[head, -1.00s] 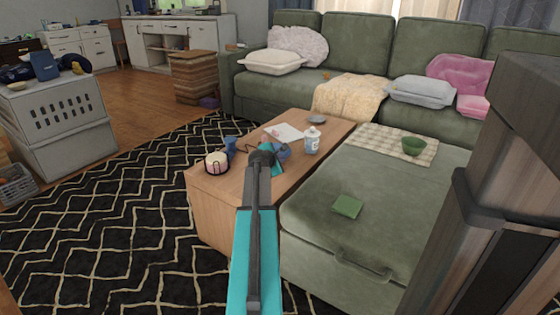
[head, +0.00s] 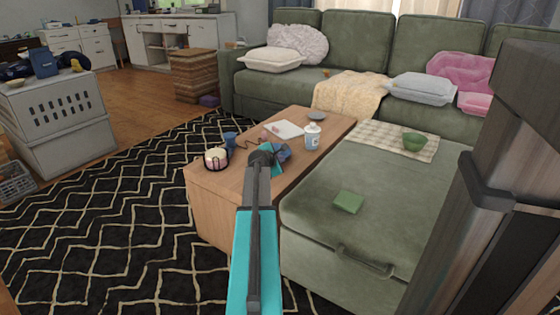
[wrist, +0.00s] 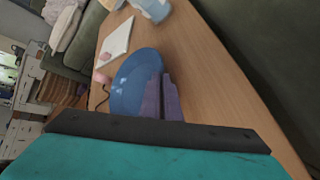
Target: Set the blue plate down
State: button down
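The blue plate (wrist: 136,80) is in front of my gripper in the wrist view, over the wooden coffee table (wrist: 215,75). My gripper's fingers (wrist: 161,98) are close together at the plate's right edge and appear shut on it. In the head view the plate (head: 284,153) shows as a small, tilted blue patch just right of my gripper (head: 264,157), low over the middle of the table (head: 225,188). My wrist hides part of it. I cannot tell whether the plate's underside touches the table.
A white bottle (head: 312,137), white pad (head: 285,130), grey dish (head: 317,116), blue cup (head: 229,139) and pink-and-white jar (head: 216,158) stand around it on the table. The green sectional (head: 375,235) borders the table's right side, with a green bowl (head: 414,141) and green block (head: 348,202).

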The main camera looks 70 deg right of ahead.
jog(key=shift+a+f, duration=0.1)
jog(key=shift+f, duration=1)
dwell(0.6)
jog(key=c, duration=2.5)
grip_release()
jog(key=o, duration=0.6)
jog(key=shift+c, duration=0.2)
jog(key=shift+a, duration=0.1)
jog(key=shift+a+r, duration=0.1)
jog(key=shift+a, duration=0.25)
jog(key=shift+c, duration=0.3)
jog(key=shift+o, duration=0.3)
jog(key=p+v, duration=0.1)
jog(key=v, duration=0.3)
jog(key=r+p+v, duration=0.1)
jog(key=p+v, duration=0.1)
jog(key=v, duration=0.3)
jog(key=p+v, duration=0.2)
jog(key=v, duration=0.2)
jog(key=shift+d+r, duration=0.25)
jog(key=shift+w, duration=0.1)
